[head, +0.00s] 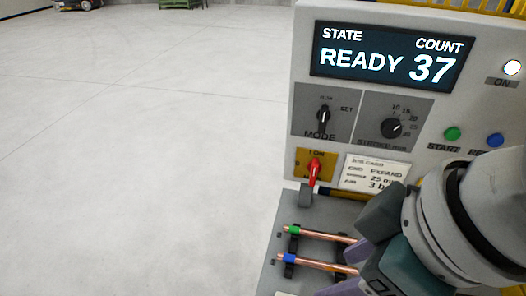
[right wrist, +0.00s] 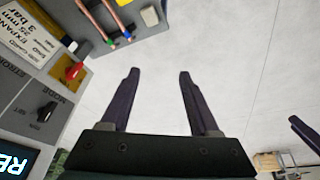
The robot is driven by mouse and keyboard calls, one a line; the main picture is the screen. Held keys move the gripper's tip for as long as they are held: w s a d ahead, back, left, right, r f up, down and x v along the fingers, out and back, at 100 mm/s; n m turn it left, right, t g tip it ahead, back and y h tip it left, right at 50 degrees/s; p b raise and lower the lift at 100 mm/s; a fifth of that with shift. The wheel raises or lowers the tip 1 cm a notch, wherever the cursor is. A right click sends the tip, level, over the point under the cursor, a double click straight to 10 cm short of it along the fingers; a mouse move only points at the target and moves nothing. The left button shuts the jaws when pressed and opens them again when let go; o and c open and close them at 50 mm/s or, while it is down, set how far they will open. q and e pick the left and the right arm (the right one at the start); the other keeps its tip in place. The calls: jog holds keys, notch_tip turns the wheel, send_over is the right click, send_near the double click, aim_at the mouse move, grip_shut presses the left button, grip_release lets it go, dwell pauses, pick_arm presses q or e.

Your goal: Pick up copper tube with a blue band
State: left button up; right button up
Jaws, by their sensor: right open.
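The copper tube with a blue band (head: 315,263) lies level on dark supports on the machine's grey ledge, its blue end to the left. In the right wrist view, this tube (right wrist: 117,17) is at the top left, beyond the fingertips. A second copper tube, with a green band (head: 322,235), lies parallel behind it. My right gripper (head: 345,271) overlaps the right ends of the tubes in the head view and hides them. In the right wrist view, my right gripper (right wrist: 158,74) is open, with only floor between its fingers.
The control panel (head: 400,20) rises behind the ledge, with a READY 37 display, knobs and a red switch (head: 315,170). Open floor (head: 130,160) lies to the left. A dark shape (right wrist: 305,133) shows at the wrist view's right edge.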

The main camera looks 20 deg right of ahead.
jog(key=w+f+n+b, duration=0.3)
jog(key=w+f+b, duration=0.3)
jog(key=f+b, duration=0.5)
jog(key=n+g+h+b, duration=0.2)
jog(key=h+b, duration=0.1)
jog(key=b, duration=1.7)
send_near(312, 262)
jog(key=shift+n, duration=0.3)
jog(key=f, duration=0.5)
jog(key=w+d+f, duration=0.1)
jog(key=f, duration=0.2)
jog(key=shift+f, duration=0.3)
jog(key=c, duration=0.9)
grip_shut()
